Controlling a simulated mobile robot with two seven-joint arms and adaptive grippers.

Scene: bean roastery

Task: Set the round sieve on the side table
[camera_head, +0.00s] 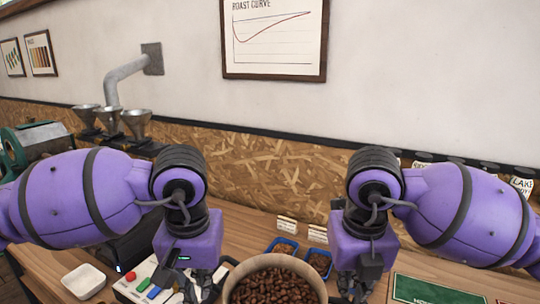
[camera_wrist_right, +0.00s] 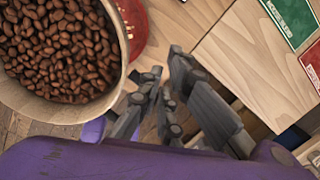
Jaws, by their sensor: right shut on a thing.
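The round sieve (camera_head: 258,264) is a pale-rimmed round vessel full of dark brown beans, at the bottom middle of the head view between my two grippers. It also fills the upper left of the right wrist view (camera_wrist_right: 122,62). My right gripper (camera_head: 357,290) is at the sieve's right side, shut on its rim; its fingers (camera_wrist_right: 152,90) show beside the rim in the wrist view. My left gripper (camera_head: 204,290) is at the sieve's left side, its fingertips partly cut off, so its grip is unclear. I cannot make out the side table as a separate thing.
On the wooden counter (camera_head: 240,222) are two blue bean trays (camera_head: 283,247) behind the sieve, a white dish (camera_head: 84,281) and a button panel (camera_head: 135,288) at left. A green card (camera_head: 425,290) lies at right. A red surface (camera_wrist_right: 136,25) shows beside the sieve.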

